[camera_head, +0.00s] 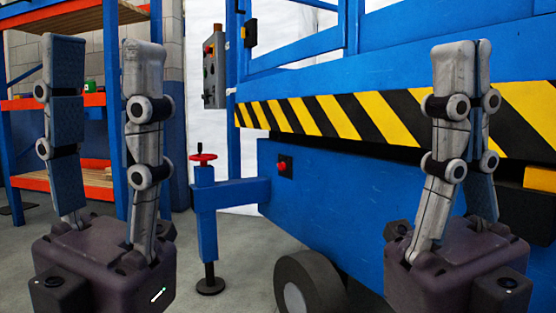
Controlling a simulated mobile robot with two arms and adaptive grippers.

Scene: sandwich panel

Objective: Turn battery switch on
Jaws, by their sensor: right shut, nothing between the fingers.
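A small red knob on a black plate (283,166), which looks like the battery switch, sits on the blue side panel of the lift (340,200). Whether it is on or off cannot be told. My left gripper (103,48) points up at the left, its fingers wide apart with nothing between them. My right gripper (467,50) points up at the right, its fingers together and empty. In the picture the knob lies between the two grippers, and neither appears to touch it.
A blue outrigger leg with a red hand crank (203,157) stands left of the knob. A grey control box (214,70) hangs above it. A black wheel (298,283) is below the panel. Blue and orange shelving (108,70) is behind my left gripper.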

